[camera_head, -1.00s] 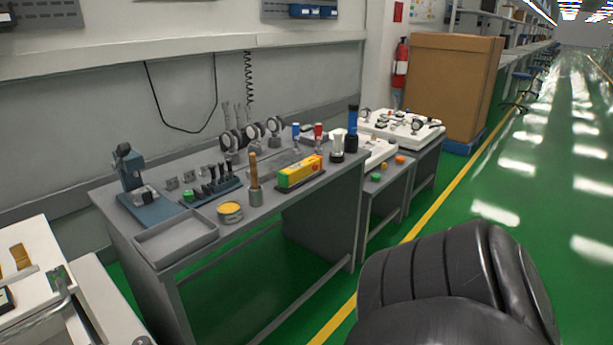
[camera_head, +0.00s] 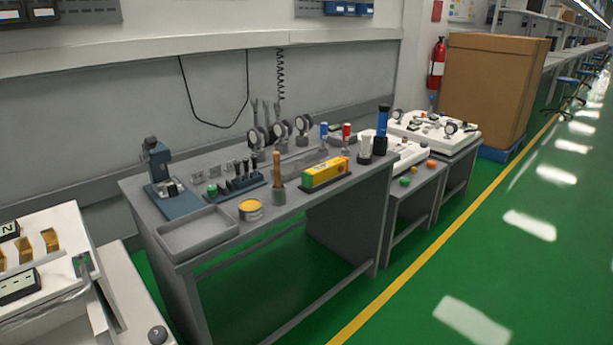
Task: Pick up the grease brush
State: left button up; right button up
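A brush with a wooden handle (camera_head: 278,165) stands upright in a small grey cup (camera_head: 279,196) near the front edge of the grey workbench (camera_head: 240,240). Its bristle end is hidden inside the cup. An open tin with yellow contents (camera_head: 251,210) stands to its left. A yellow, green and red box (camera_head: 325,173) lies to its right. Neither of my grippers is in view.
A shallow grey tray (camera_head: 198,232) lies at the bench's front left, with a blue press-like device (camera_head: 158,175) behind it. Dial gauges (camera_head: 280,133) stand behind the brush. A white unit (camera_head: 50,265) is at lower left. Green floor (camera_head: 450,270) is clear at right.

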aim_at(276, 155)
jog(key=z, duration=0.75)
jog(key=i, duration=1.25)
